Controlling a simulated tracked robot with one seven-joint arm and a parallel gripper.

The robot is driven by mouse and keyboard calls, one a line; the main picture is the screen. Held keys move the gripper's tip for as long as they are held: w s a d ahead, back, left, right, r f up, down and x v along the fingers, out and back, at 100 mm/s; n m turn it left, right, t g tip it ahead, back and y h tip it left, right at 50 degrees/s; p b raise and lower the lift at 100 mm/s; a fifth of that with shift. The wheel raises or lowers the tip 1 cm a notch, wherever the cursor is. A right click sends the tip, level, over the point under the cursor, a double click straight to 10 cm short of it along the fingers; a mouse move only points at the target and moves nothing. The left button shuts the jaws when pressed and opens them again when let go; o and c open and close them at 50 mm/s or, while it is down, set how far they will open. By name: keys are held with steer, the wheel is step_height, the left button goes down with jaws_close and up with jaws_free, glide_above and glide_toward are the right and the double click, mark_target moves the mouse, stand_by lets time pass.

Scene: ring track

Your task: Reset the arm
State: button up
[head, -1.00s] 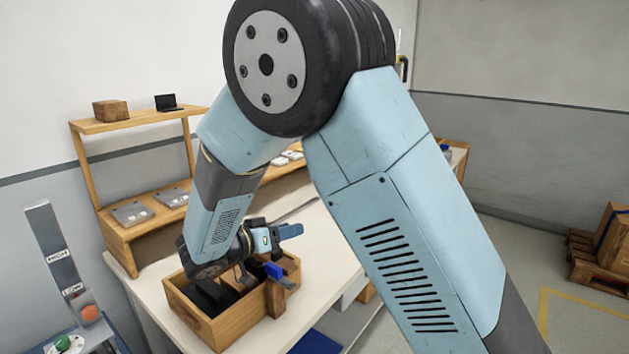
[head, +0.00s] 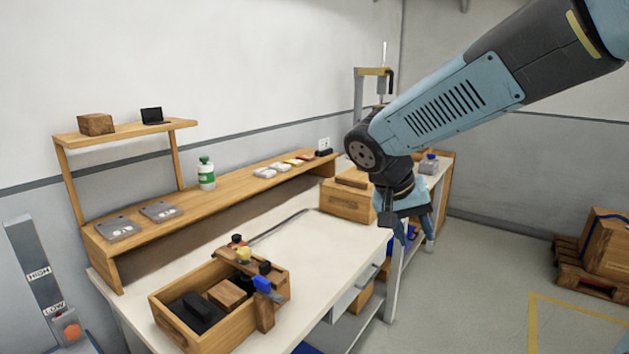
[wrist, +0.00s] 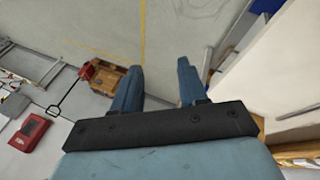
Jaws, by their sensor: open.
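My gripper (head: 412,240) hangs at the end of my light blue arm, past the right edge of the workbench in the head view. In the wrist view its two blue fingers (wrist: 158,88) stand apart with nothing between them. The gap shows only floor and wall beyond. In the head view the gripper is small and partly seen end-on, beside the bench's drawer side.
An open wooden box (head: 205,338) holding dark and wooden items stands on the white workbench (head: 325,245). A closed wooden box (head: 345,203) sits close to my gripper. A shelf (head: 215,205) carries a green-white bottle (head: 206,174). A crate on a pallet (head: 608,250) stands right.

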steer(key=s+d+r+n+t+y, duration=0.1)
steer(key=s+d+r+t+y, duration=0.1)
steer(key=s, duration=0.4)
steer(key=s+d+r+n+t+y, duration=0.1)
steer(key=s+d+r+n+y, duration=0.1)
steer(key=s, duration=0.3)
steer(key=shift+s+d+r+t+y, duration=0.3)
steer(key=shift+s+t+y, duration=0.1)
steer(key=shift+y, duration=0.2)
stand_by(1.0)
